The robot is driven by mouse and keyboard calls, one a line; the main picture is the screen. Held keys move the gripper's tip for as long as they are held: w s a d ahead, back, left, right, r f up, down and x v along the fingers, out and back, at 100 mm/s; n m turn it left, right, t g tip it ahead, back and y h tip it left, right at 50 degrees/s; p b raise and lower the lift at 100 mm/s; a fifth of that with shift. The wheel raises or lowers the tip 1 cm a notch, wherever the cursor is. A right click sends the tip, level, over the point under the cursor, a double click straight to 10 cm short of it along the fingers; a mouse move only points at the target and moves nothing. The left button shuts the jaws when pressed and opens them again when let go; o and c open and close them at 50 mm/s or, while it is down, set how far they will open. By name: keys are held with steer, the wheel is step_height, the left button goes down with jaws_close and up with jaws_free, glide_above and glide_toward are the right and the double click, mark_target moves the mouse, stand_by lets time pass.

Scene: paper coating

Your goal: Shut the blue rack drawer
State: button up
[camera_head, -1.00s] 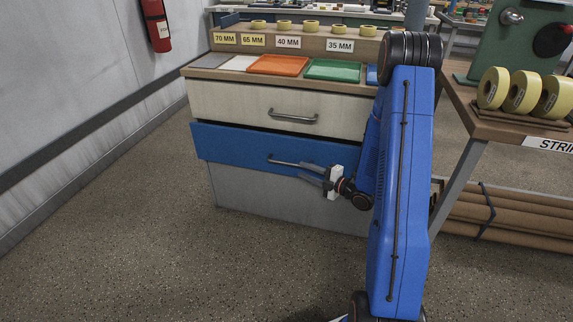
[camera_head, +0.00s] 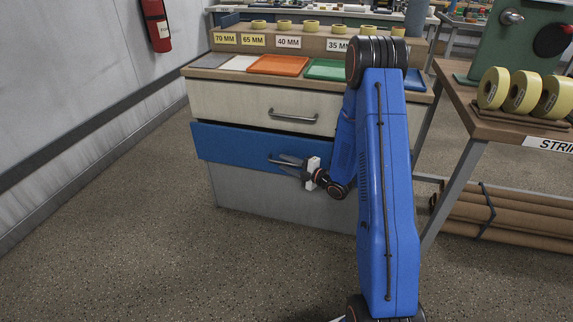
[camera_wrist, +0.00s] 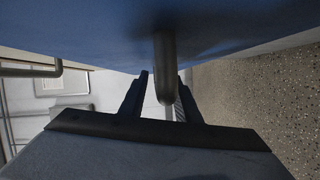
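The blue drawer (camera_head: 235,146) is in the cabinet, below a cream drawer. Its front stands out a little, with a dark gap above it. Its grey bar handle (camera_head: 274,159) is partly hidden by my gripper (camera_head: 284,162), which reaches it from the right. In the wrist view, the handle (camera_wrist: 165,62) runs between the two separated fingers of my gripper (camera_wrist: 161,84), in front of the blue drawer face (camera_wrist: 90,28). The fingers look open around the handle; I cannot tell whether they touch it.
The cream drawer (camera_head: 235,105) above looks shut. Trays, including an orange one (camera_head: 277,65), lie on the cabinet top. A side table (camera_head: 495,128) with tape rolls stands to the right, above brown rolls (camera_head: 500,212). The floor (camera_head: 150,250) in front is clear.

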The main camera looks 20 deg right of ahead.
jaws_close()
steer(key=shift+w+d+r, duration=0.1)
steer(key=shift+w+d, duration=0.5)
steer(key=shift+w, duration=0.2)
steer(key=shift+w+d, duration=0.6)
steer(key=shift+w, duration=0.2)
jaws_free()
steer(key=shift+d, duration=0.1)
steer(key=v, duration=1.7)
steer(key=shift+s, duration=0.15)
